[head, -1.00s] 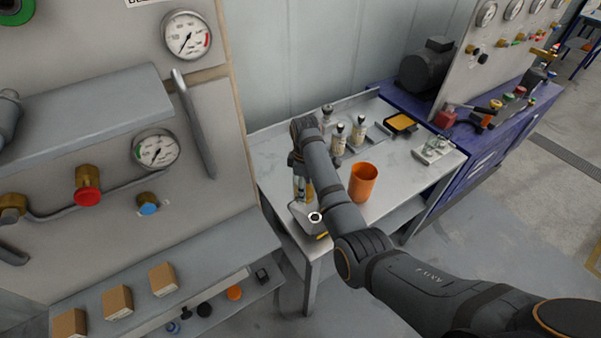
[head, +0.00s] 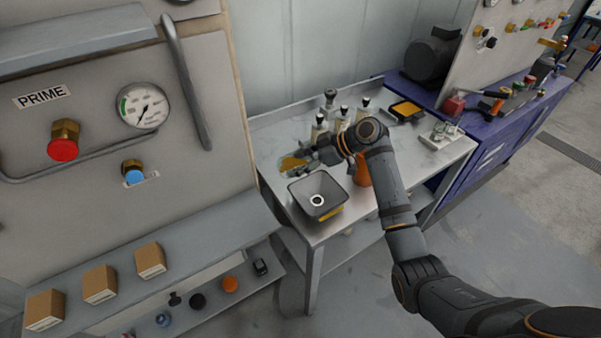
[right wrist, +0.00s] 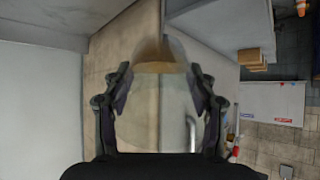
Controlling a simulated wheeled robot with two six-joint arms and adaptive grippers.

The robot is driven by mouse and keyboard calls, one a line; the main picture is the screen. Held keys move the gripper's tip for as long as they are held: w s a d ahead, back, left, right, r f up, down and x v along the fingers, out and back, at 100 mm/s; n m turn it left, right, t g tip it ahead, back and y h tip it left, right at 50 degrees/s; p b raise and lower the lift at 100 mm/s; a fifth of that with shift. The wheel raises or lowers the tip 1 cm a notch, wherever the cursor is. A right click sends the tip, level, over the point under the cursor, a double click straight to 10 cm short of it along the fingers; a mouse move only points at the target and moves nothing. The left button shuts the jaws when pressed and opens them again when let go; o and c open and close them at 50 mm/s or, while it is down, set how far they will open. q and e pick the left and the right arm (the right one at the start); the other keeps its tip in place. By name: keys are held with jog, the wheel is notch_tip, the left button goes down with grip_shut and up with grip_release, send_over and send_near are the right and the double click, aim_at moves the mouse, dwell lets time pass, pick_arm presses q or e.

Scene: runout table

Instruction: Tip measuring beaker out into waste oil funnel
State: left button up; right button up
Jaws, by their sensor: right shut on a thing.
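The measuring beaker (head: 291,164) is clear, with amber oil in it. It is above the table, just behind and left of the funnel in the head view. My right gripper (head: 309,154) is shut on it. In the right wrist view the beaker (right wrist: 160,100) sits between the two fingers, with the amber oil (right wrist: 160,58) towards its upper end in the picture. I cannot tell its exact tilt. The waste oil funnel (head: 307,188) is a dark grey square hopper at the table's front left, open on top, apart from the beaker. My left gripper is not in view.
An orange cup (head: 362,176) stands right of the funnel, partly hidden by my right arm. A gauge panel (head: 185,75) rises at the left.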

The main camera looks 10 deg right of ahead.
jog(key=t+y+b, duration=0.1)
jog(key=y+b, duration=0.1)
jog(key=b, duration=0.2)
jog(key=shift+y, duration=0.3)
jog(key=shift+r+t+b, duration=0.3)
jog(key=shift+b, duration=0.3)
jog(key=shift+w+r+y, duration=0.1)
jog(key=shift+r+y, duration=0.05)
jog(key=shift+y, duration=0.25)
jog(key=shift+a, duration=0.1)
dwell(2.5)
